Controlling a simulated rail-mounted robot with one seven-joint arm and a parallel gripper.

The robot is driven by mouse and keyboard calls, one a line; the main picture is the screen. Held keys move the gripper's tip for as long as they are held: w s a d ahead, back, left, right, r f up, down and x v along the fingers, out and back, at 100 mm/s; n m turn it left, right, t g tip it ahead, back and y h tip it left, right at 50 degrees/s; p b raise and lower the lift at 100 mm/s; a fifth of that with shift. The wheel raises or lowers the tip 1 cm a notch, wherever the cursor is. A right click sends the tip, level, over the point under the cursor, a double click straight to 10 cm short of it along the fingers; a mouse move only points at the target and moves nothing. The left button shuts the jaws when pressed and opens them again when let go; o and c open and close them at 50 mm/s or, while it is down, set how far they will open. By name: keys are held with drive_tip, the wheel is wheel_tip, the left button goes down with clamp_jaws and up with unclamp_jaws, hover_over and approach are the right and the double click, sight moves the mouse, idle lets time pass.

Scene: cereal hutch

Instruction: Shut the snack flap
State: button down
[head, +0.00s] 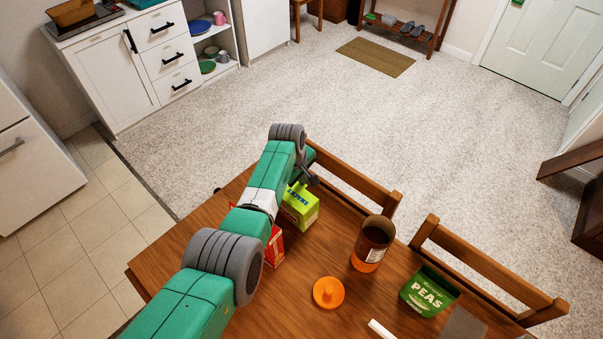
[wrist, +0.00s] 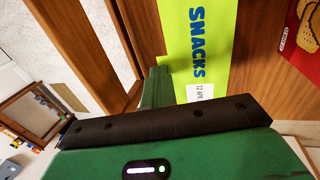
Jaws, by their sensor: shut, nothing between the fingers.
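The snack box is a lime-green carton (head: 300,209) on the wooden table, partly behind my arm in the head view. In the wrist view, its lime face with blue "SNACKS" lettering (wrist: 205,95) lies just right of my fingers. My gripper (wrist: 158,72) is shut and empty, its green fingers beside the box's edge. I cannot tell whether they touch it. The flap cannot be made out clearly in either view, so its angle cannot be told.
A red box (head: 273,246) stands close to the snack box, partly behind my arm. An open brown-and-orange jar (head: 372,243), an orange lid (head: 328,292) and a green PEAS bag (head: 429,291) are to the right. Wooden chairs (head: 487,262) line the table's far edge.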

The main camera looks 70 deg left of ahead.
sight(300, 186)
drive_tip(key=shift+s+d+r+p, duration=0.15)
drive_tip(key=shift+s+r+p, duration=0.05)
drive_tip(key=shift+p, duration=0.25)
drive_tip(key=shift+s+d+f, duration=0.1)
drive_tip(key=shift+s, duration=0.05)
drive_tip(key=w+a+p+v, duration=0.1)
drive_tip(key=p+v, duration=0.5)
drive_tip(key=v, duration=0.7)
drive_tip(key=shift+w+a+r, duration=0.3)
drive_tip(key=shift+w+r, duration=0.4)
drive_tip(key=shift+w, duration=0.15)
